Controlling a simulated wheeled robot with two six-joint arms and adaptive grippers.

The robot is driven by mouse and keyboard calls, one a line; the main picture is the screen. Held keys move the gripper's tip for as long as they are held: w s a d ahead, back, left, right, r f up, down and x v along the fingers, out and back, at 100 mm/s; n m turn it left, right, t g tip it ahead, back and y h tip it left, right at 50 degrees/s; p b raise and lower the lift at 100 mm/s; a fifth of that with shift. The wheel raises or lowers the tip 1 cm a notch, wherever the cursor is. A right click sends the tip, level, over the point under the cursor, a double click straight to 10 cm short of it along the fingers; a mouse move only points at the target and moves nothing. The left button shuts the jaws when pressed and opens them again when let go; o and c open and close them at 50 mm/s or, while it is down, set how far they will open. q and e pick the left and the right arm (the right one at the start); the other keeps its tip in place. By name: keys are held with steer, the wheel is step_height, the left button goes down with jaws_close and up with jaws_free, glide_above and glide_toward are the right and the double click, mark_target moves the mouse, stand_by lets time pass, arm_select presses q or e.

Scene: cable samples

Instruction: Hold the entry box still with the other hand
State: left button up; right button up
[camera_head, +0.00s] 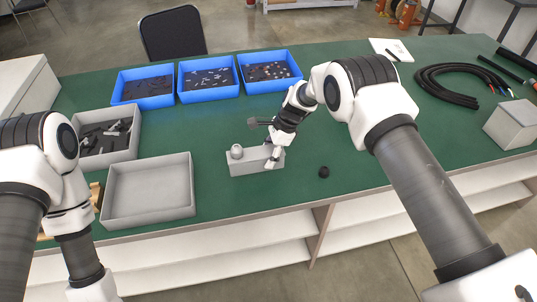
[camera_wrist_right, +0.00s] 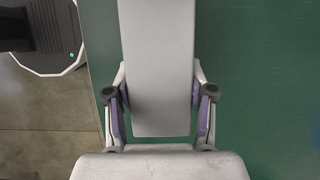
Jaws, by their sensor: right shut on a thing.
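The entry box is a long light grey block (camera_head: 243,165) on the green table in the head view, with a round pale knob on its left part. My right gripper (camera_head: 273,158) is at the box's right end, pointing down. In the right wrist view the box's plain grey face (camera_wrist_right: 158,60) runs between the two fingers of the right gripper (camera_wrist_right: 160,110), one finger along each side. The gripper is shut on it. My left arm comes in at the left edge, and its gripper is out of the picture.
A black cap-like piece (camera_head: 324,172) lies right of the box. An empty grey tray (camera_head: 148,217) and a grey tray of parts (camera_head: 131,153) stand left. Three blue bins (camera_head: 210,96) stand behind. Coiled black cables (camera_head: 440,92) and a grey box (camera_head: 512,123) are at the right.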

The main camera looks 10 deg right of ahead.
steer(key=shift+f+b, duration=2)
steer(key=shift+f, duration=0.8)
